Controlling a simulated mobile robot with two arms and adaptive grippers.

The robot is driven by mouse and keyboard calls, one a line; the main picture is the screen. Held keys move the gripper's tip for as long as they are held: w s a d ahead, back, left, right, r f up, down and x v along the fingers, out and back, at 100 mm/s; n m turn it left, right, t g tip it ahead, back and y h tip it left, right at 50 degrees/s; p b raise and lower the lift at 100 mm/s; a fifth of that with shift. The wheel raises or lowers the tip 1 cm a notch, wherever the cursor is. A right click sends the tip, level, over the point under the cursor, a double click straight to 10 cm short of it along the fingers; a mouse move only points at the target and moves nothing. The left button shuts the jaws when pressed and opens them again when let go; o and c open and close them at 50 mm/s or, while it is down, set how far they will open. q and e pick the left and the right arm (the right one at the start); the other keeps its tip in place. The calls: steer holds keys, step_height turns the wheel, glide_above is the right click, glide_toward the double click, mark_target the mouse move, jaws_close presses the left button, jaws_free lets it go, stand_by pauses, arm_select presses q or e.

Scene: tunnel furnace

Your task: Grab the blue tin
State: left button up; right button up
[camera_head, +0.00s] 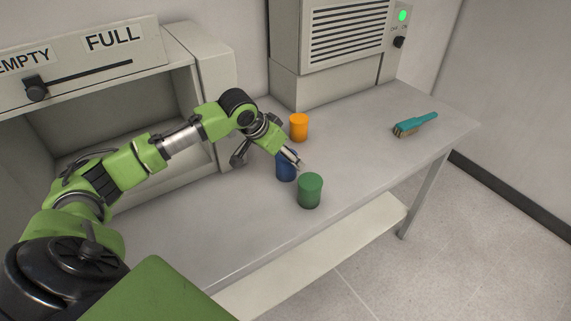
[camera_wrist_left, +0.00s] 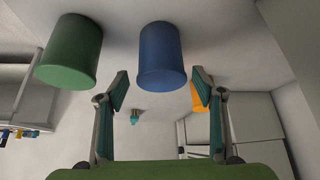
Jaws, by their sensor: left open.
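The blue tin (camera_head: 285,173) stands on the grey table, partly hidden by my left gripper (camera_head: 295,158) in the head view. In the left wrist view, which looks upside down, the blue tin (camera_wrist_left: 160,55) is in front of the gap between the two fingers of my left gripper (camera_wrist_left: 160,82). The fingers are spread apart and hold nothing. I cannot tell how near they are to the tin. My right gripper is in neither view.
A green tin (camera_head: 310,190) stands close to the blue tin, nearer the table's front edge. An orange tin (camera_head: 299,127) stands behind it. A teal brush (camera_head: 414,124) lies at the right on the table (camera_head: 365,145). The furnace opening (camera_head: 125,135) is at the left.

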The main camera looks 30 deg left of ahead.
arm_select(q)
steer(key=shift+w+a+f, duration=0.1)
steer(key=shift+f, duration=0.2)
steer(key=shift+w+f, duration=0.4)
steer(key=shift+f, duration=0.05)
steer(key=p+x, duration=0.1)
steer(key=x, duration=0.2)
steer(key=shift+w+f, duration=0.15)
steer(key=shift+w, duration=0.05)
steer(key=shift+w+f, duration=0.1)
steer(key=shift+f, duration=0.15)
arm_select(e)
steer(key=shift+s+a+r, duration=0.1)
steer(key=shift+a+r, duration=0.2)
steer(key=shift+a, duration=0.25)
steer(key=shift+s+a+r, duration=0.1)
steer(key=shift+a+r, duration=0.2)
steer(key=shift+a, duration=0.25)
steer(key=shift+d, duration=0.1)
arm_select(q)
steer(key=c, duration=1.5)
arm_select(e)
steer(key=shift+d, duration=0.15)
arm_select(q)
steer(key=shift+o, duration=0.2)
